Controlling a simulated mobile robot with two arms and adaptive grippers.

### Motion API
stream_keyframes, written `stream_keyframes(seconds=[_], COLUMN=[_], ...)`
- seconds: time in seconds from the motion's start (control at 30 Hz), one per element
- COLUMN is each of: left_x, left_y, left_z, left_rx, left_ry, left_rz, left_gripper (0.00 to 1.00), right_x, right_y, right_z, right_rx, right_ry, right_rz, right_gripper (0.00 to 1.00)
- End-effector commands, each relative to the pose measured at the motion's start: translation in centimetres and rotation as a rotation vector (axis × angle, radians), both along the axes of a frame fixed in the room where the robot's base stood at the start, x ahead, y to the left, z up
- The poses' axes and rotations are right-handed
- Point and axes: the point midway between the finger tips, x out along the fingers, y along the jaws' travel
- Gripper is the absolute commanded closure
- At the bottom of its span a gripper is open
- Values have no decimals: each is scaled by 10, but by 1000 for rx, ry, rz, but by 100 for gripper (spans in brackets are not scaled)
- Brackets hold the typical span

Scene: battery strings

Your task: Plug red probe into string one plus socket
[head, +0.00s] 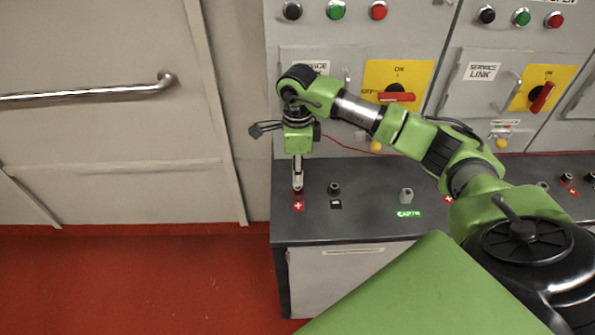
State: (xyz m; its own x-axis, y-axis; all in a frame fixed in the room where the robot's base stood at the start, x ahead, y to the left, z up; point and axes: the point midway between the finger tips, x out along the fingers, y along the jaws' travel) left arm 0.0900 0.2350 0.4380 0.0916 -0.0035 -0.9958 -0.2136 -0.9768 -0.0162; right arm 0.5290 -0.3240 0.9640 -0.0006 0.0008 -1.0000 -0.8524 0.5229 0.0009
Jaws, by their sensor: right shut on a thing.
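My right gripper (298,186) points straight down at the left end of the dark bench top. It is shut on the red probe, which is mostly hidden between the fingers. A thin red lead (348,147) runs from behind the gripper to the right. The fingertips are right above and behind the red plus label (299,206). The plus socket at that label is hidden by the fingertips, so I cannot tell whether the probe tip is in it. My left gripper is out of view.
A black socket (335,188) stands just right of the gripper. A grey earth post (406,195) with a green label is further right. Grey cabinets with yellow switch plates (398,83) rise behind the bench. Red floor (130,280) is clear at left.

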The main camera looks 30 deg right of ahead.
Motion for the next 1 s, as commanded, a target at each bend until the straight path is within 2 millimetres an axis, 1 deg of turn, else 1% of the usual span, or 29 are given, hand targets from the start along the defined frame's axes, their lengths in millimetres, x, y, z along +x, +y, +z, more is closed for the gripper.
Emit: stream_keyframes(seconds=[0.77,0.8,0.83,0.87,1.0], left_x=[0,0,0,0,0], left_y=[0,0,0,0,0], left_z=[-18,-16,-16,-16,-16], left_rx=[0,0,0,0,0], left_ry=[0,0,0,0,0], left_rz=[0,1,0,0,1], left_gripper=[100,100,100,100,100], right_x=[0,0,0,0,0], right_y=[0,0,0,0,0], right_z=[-21,-19,-19,-19,-19], right_rx=[0,0,0,0,0], right_ry=[0,0,0,0,0], right_rz=[-1,-1,-1,-1,0], right_gripper=[100,72,65,63,63])
